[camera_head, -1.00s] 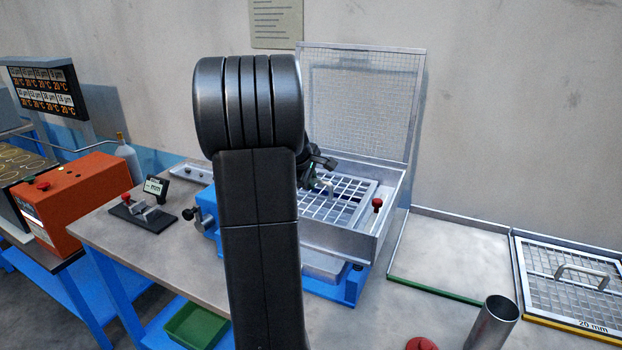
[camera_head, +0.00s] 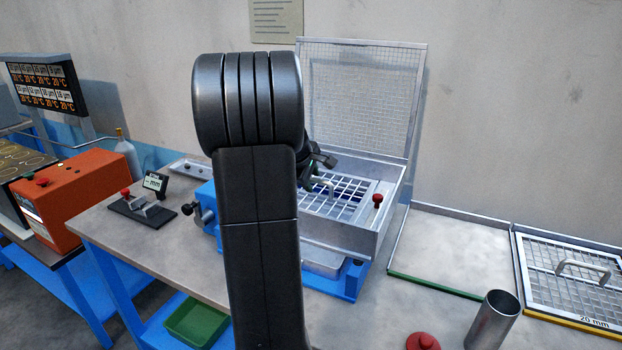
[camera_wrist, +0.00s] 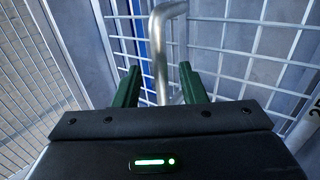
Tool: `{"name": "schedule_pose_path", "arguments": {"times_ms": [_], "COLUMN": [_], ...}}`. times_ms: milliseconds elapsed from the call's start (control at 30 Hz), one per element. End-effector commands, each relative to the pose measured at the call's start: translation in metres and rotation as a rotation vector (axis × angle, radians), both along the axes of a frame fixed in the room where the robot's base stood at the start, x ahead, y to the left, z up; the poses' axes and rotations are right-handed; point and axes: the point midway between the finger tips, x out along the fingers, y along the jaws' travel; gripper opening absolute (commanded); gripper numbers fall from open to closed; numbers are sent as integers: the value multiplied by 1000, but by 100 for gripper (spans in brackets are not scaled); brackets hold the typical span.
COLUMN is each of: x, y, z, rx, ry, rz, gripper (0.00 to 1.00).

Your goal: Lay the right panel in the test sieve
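The test sieve is an open metal box (camera_head: 335,238) with a mesh lid (camera_head: 362,95) standing up behind it. A grid panel (camera_head: 352,187) with a bent metal handle (camera_head: 325,184) is inside the box opening; I cannot tell whether it lies flat on its seat. My gripper (camera_wrist: 160,85) has its green fingers apart, one on each side of the handle (camera_wrist: 160,50), with gaps visible. In the head view my arm hides part of the box and the fingers. Another panel, marked 20 mm (camera_head: 575,268), lies in a yellow-edged bay at the right.
A green-edged bay (camera_head: 455,250) next to it is empty. A metal cylinder (camera_head: 492,318) and a red knob (camera_head: 422,341) are at the front. A red knob (camera_head: 377,199) stands on the box's right side. A gauge stand (camera_head: 145,205) and orange unit (camera_head: 75,195) are at left.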

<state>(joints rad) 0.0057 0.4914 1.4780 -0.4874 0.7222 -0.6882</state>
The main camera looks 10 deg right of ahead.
Motion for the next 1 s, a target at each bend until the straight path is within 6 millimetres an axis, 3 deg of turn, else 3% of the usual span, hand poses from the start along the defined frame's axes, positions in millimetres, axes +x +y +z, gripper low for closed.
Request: {"name": "schedule_pose_path", "arguments": {"times_ms": [600, 1000], "x": [-54, -62], "y": [37, 42], "z": [99, 113], "rx": [-1, 0], "ry": [-6, -3], "rz": [3, 1], "gripper": [38, 38]}}
